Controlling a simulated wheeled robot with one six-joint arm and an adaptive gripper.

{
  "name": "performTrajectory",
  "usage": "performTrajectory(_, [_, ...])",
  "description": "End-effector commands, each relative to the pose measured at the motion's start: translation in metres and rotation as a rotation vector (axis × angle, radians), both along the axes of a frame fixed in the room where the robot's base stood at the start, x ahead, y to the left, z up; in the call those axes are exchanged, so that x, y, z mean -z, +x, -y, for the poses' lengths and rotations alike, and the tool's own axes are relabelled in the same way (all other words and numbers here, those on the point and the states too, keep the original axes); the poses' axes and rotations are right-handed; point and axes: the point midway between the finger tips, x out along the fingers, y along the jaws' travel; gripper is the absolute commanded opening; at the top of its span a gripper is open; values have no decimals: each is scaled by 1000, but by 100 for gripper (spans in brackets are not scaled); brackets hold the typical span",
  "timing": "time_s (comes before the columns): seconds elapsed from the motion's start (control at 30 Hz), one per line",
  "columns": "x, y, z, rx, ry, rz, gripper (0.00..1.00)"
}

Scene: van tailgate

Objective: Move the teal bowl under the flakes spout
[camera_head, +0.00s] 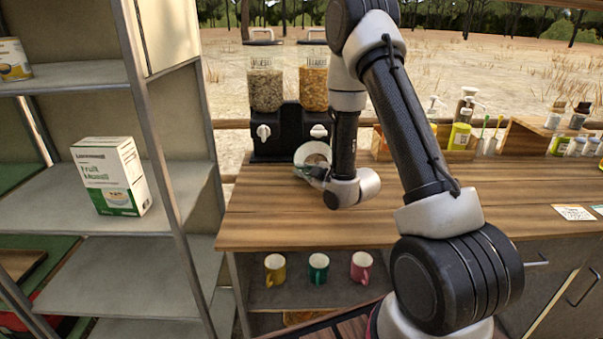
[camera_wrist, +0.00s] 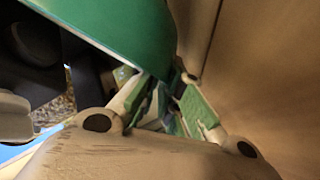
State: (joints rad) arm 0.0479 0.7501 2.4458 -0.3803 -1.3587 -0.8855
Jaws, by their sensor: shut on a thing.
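The teal bowl (camera_head: 298,171) is in front of the cereal dispenser (camera_head: 289,133) in the head view. It looks tilted, with its pale inside partly facing the camera. In the wrist view its green outer wall (camera_wrist: 115,32) fills the upper left. My gripper (camera_head: 319,174) is shut on the bowl at its near side; the fingers (camera_wrist: 165,98) meet its edge in the wrist view. The dispenser has two clear hoppers, and the right one holds orange flakes (camera_head: 313,88). The flakes spout is below that hopper, mostly hidden by the bowl and my arm.
The left hopper holds muesli (camera_head: 266,90). A shelf unit (camera_head: 160,130) with a muesli box (camera_head: 111,176) stands left of the wooden counter (camera_head: 265,215). Bottles and jars (camera_head: 463,130) stand at the back right. Three mugs (camera_head: 318,268) sit below. The counter's front left is clear.

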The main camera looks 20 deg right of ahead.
Motion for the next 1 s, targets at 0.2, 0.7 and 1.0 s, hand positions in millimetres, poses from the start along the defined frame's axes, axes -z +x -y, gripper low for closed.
performTrajectory(0.2, [0, 0, 0, 0, 0, 0, 32])
performTrajectory(0.7, [0, 9, -18, -3, 0, 0, 32])
performTrajectory(1.0, [0, 35, -77, -5, 0, 1, 32])
